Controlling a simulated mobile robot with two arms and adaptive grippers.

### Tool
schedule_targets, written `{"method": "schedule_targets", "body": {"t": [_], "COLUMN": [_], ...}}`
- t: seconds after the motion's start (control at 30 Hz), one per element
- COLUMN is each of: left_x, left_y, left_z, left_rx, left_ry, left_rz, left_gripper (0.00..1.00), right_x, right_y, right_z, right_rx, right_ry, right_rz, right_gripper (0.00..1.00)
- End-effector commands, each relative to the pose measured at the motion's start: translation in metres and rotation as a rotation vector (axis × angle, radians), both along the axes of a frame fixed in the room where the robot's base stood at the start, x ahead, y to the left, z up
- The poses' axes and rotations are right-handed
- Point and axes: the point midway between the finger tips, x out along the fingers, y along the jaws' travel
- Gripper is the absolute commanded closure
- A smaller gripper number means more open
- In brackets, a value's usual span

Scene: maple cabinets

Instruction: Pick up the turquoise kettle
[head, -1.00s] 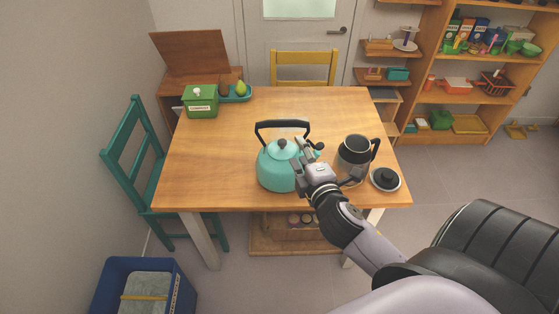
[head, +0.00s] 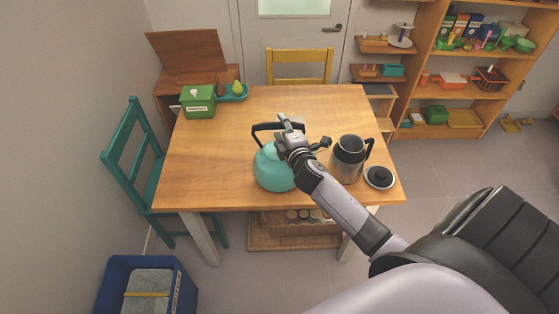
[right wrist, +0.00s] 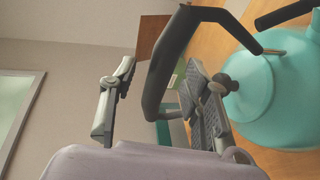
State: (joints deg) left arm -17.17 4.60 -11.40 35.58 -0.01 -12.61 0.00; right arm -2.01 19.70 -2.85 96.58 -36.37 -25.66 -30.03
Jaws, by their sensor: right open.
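The turquoise kettle (head: 272,172) stands upright on the wooden table, near its front middle. Its black arched handle (head: 262,128) is partly hidden by my right gripper (head: 290,124) in the head view. In the right wrist view the kettle body (right wrist: 275,100) is at the right, and its handle (right wrist: 160,70) passes between the two open fingers of my right gripper (right wrist: 160,100). The fingers stand apart on both sides of the handle, and whether either touches it I cannot tell. My left gripper is not in view.
A steel jug (head: 346,160) with a black handle stands right of the kettle, close to my right forearm. A green box (head: 198,101) and a teal tray (head: 233,98) with fruit sit at the back left. The table's left part is clear.

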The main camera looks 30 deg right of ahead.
Motion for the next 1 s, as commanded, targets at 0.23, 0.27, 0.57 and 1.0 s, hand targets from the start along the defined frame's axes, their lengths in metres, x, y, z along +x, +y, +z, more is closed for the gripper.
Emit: {"method": "schedule_targets", "body": {"t": [0.23,0.27,0.57,1.0], "left_x": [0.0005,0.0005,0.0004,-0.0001], "left_y": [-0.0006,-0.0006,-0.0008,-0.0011], "left_z": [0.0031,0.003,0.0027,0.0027], "left_rx": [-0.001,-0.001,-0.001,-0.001], "left_ry": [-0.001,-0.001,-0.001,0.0], "left_rz": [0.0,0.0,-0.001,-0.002], "left_gripper": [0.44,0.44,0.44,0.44], "right_x": [0.016,0.0161,0.0157,0.0155], "right_y": [-0.0036,-0.0036,-0.0035,-0.0037], "right_z": [-0.0027,-0.0029,-0.0027,-0.0027], "right_rx": [0.001,0.001,0.001,0.001], "right_ry": [0.0,0.0,-0.001,-0.001], "right_rz": [0.001,0.001,0.001,0.001], "right_gripper": [0.57,0.57,0.67,0.97]}}
